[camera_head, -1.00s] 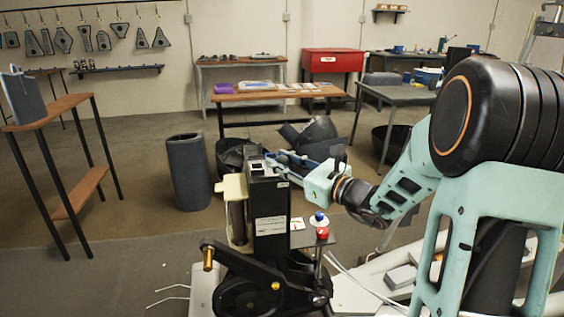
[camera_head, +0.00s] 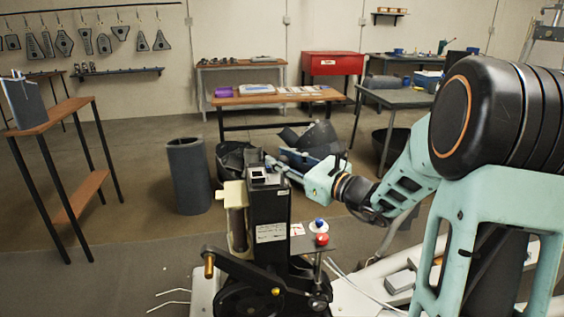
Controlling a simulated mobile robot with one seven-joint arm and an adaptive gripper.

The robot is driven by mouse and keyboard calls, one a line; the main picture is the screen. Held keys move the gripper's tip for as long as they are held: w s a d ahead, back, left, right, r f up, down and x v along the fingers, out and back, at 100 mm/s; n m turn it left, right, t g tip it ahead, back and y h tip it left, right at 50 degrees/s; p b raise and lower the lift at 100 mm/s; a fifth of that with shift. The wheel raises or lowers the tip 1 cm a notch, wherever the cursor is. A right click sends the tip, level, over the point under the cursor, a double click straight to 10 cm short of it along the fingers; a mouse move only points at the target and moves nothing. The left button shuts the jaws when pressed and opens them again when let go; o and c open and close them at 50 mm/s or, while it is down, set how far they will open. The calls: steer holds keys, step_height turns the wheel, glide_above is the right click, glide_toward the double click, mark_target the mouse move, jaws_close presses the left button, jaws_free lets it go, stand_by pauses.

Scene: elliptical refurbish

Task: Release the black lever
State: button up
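A black machine with an upright black column (camera_head: 268,218) stands in front of me at the lower middle. A black lever (camera_head: 243,270) with a brass-coloured grip at its left end runs slantwise across the machine's front. My gripper (camera_head: 277,168) reaches in from the right, with its pale green body beside the column's top. Its fingers point left, at or just behind the column's top edge. They are small and dark here, so I cannot tell whether they are open or touch the column. My gripper is well above the brass-ended lever and apart from it.
A small plate with a red button (camera_head: 321,239) and a blue button (camera_head: 318,224) sits right of the column. A grey bin (camera_head: 188,175) and a wooden-topped stand (camera_head: 50,117) are to the left. Tables and a red cabinet (camera_head: 332,64) stand behind.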

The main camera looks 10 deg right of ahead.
steer(key=o, duration=0.3)
steer(key=shift+s+d+f, duration=0.1)
steer(key=v, duration=1.1)
steer(key=shift+s+d, duration=0.2)
steer(key=shift+s, duration=0.15)
